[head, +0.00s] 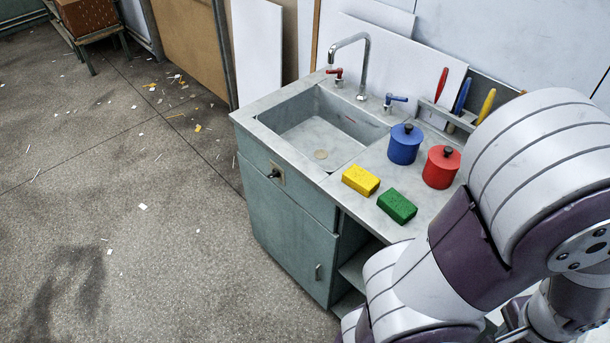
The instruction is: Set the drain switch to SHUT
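The drain switch appears to be the small black knob on a light plate (275,174) on the front of the grey-green sink cabinet (280,225), below the basin's left front edge. Its setting and any lettering are too small to read. The sink basin (320,135) looks empty, with a round drain (321,154) in its floor. My arm fills the right side of the head view, in front of the counter's right part. Neither gripper shows in this view.
A yellow sponge (360,180), a green sponge (397,206), a blue pot (404,146) and a red pot (440,168) stand on the counter right of the basin. A tap (366,62) rises behind it. Open floor (150,230) with scattered scraps lies left.

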